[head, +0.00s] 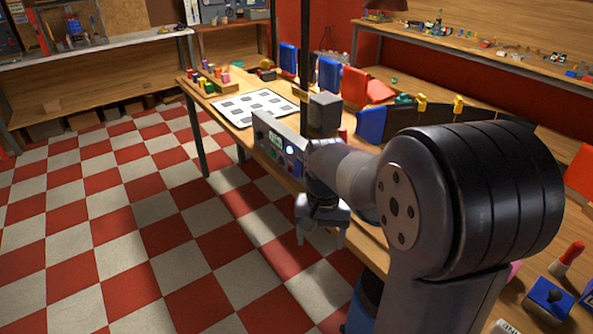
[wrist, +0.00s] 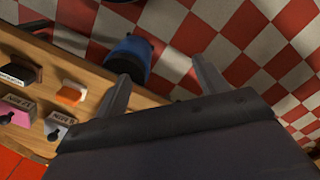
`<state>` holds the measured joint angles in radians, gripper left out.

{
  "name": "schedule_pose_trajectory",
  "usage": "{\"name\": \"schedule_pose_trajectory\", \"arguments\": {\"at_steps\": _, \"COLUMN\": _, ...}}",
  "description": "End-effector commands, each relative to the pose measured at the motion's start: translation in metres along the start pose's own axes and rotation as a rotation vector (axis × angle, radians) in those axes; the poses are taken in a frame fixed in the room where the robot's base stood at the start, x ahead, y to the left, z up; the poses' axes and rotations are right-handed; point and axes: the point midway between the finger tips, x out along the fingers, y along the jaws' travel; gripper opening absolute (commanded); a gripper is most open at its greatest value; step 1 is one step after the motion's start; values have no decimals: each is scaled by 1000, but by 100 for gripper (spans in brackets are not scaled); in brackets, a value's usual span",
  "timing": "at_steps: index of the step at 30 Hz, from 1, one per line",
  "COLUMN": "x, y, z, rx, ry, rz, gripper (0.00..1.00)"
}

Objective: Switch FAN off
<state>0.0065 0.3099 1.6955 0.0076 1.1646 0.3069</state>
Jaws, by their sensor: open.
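A grey control panel (head: 279,146) stands at the table's front edge in the head view, with a small green display, a lit round button and coloured knobs. No FAN label is readable on it. My gripper (head: 321,236) hangs in front of and below the panel, over the floor beside the table edge. In the wrist view my gripper (wrist: 160,70) has its fingers apart with nothing between them. Small labelled switch boxes show at the left there: an orange and white rocker (wrist: 71,94), a pink box (wrist: 17,110) and a grey box (wrist: 60,124). Their labels are too blurred to read surely.
The wooden table (head: 232,127) carries a white marker sheet (head: 255,106) and coloured blocks. A blue round object (wrist: 129,58) stands on the floor by the table. A blue box with a knob (head: 548,299) lies near right. The checkered floor at left is clear.

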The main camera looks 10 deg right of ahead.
Motion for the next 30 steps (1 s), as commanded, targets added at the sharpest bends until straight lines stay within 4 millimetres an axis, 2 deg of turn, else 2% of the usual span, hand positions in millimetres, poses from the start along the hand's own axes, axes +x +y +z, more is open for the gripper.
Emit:
{"name": "schedule_pose_trajectory", "arguments": {"at_steps": 2, "x": 0, "y": 0, "z": 0, "rx": 0, "ry": 0, "rz": 0, "gripper": 62}}
{"name": "schedule_pose_trajectory", "arguments": {"at_steps": 24, "x": 0, "y": 0, "z": 0, "rx": 0, "ry": 0, "rz": 0, "gripper": 1}}
{"name": "schedule_pose_trajectory", "arguments": {"at_steps": 30, "x": 0, "y": 0, "z": 0, "rx": 0, "ry": 0, "rz": 0, "gripper": 0}}
